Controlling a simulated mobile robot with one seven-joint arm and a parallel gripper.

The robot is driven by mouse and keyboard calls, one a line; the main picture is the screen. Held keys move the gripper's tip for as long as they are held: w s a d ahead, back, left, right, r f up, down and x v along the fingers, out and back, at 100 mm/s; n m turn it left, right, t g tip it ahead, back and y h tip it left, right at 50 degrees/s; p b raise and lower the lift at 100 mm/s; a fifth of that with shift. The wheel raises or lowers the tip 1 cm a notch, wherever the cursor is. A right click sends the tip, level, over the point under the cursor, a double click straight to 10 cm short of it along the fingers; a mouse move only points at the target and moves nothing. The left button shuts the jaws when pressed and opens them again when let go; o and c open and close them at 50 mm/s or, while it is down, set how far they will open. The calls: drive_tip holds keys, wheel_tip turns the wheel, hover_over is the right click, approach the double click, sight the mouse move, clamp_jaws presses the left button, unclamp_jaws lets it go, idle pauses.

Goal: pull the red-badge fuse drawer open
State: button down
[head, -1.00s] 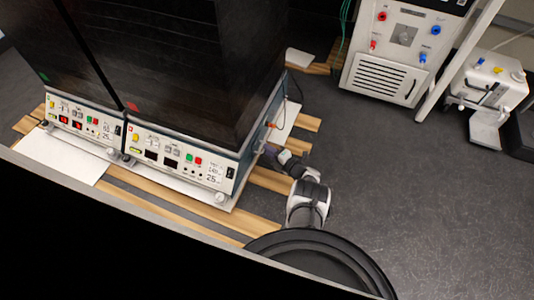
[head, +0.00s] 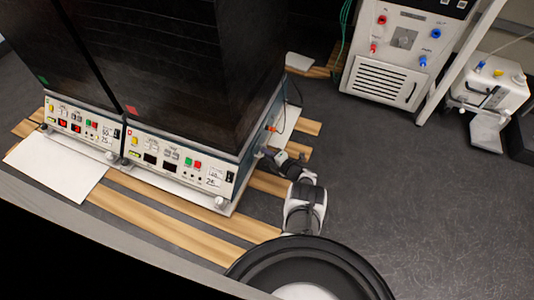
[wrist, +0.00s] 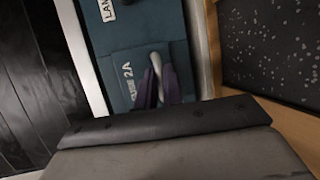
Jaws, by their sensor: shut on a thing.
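The shaker with the red badge (head: 131,110) is the right one of two dark cabinets in the head view. On its teal side panel (wrist: 135,22), the wrist view shows a drawer face (wrist: 122,92) marked with a fuse label ending in "2A". A pale grey handle (wrist: 156,66) stands out from it. My gripper (wrist: 158,88) has its two purple fingers shut on either side of this handle. In the head view my gripper (head: 268,153) is at the shaker's right side, low down. I cannot tell how far the drawer stands out.
The left shaker with a green badge (head: 43,79) stands beside it. Wooden slats (head: 270,184) run under both. An orange fitting (head: 271,129) with a cable sits on the side panel near my gripper. Dark floor (head: 390,190) to the right is clear.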

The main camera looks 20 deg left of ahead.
drive_tip(key=d, duration=0.8)
drive_tip(key=shift+s+d, duration=0.2)
drive_tip(key=shift+d, duration=0.15)
drive_tip(key=c, duration=1.5)
unclamp_jaws()
drive_tip(key=shift+p, duration=0.3)
drive_tip(key=shift+p+v, duration=2.55)
drive_tip(key=shift+v, duration=4.35)
